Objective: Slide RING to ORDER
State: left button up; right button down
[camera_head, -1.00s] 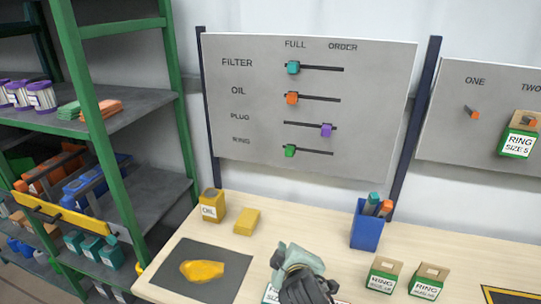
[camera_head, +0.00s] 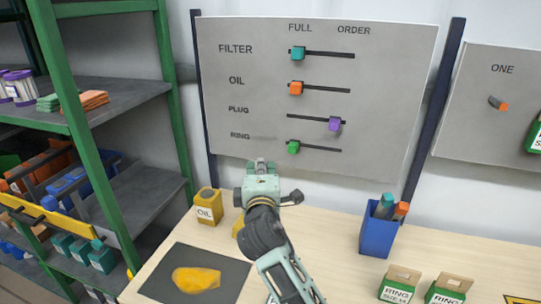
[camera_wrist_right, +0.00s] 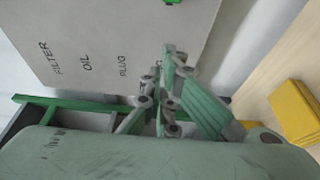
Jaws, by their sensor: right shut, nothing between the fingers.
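The grey board (camera_head: 390,95) has sliders in rows under the words FULL and ORDER. The RING slider is a green knob (camera_head: 293,147) at the left, FULL end of the bottom slot. Part of a green knob also shows at the top edge of the wrist view (camera_wrist_right: 172,2). My right gripper (camera_head: 262,165) is raised at the board's lower edge, below and left of the green knob. Its fingers are shut and empty and appear apart from the knob. In the wrist view the fingers (camera_wrist_right: 168,52) overlap the RING label. My left gripper is out of view.
The FILTER knob (camera_head: 298,53) and OIL knob (camera_head: 296,88) are at the left; the purple PLUG knob (camera_head: 335,124) is toward the right. Below stand an OIL box (camera_head: 208,206), a blue pen cup (camera_head: 377,232) and RING boxes (camera_head: 400,284). A green shelf rack (camera_head: 170,100) is at left.

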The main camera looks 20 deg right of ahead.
aim_at(294, 147)
jog(key=p+x, duration=0.2)
jog(key=x, duration=0.8)
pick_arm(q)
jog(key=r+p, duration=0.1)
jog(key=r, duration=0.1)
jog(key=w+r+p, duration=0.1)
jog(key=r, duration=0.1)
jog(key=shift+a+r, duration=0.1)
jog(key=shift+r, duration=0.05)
pick_arm(e)
jog(key=s+d, duration=0.2)
jog(key=d, duration=0.1)
jog(key=shift+s+d, duration=0.15)
jog(key=shift+s, duration=0.15)
jog(key=shift+w+f, duration=0.1)
